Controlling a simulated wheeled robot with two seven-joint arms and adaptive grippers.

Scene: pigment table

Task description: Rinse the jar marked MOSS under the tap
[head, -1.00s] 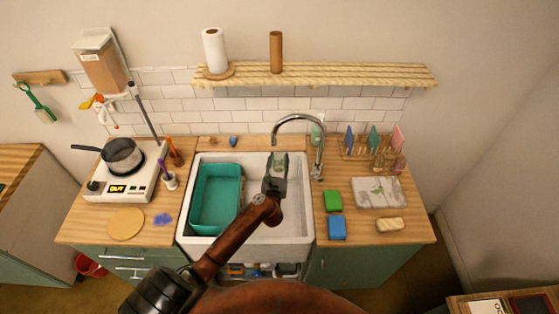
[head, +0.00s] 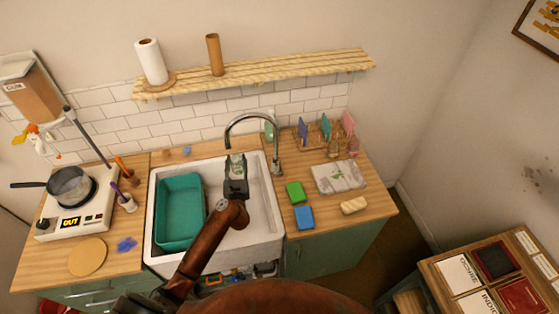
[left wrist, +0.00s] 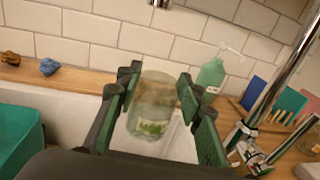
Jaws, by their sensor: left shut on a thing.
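My left gripper (head: 236,170) is over the right part of the white sink (head: 262,222), just below the tap's spout. It is shut on a clear glass jar (left wrist: 154,108). In the head view only a little of the jar (head: 236,159) shows above the fingers. The curved metal tap (head: 250,115) rises behind the sink, and its spout tip (left wrist: 158,3) shows at the top of the left wrist view. I see no water running. My right gripper is not in view.
A teal basin (head: 180,212) fills the sink's left half. To the right lie a green sponge (head: 295,192), a blue sponge (head: 304,217) and a folded cloth (head: 338,177). A soap bottle (left wrist: 211,73) stands behind the tap.

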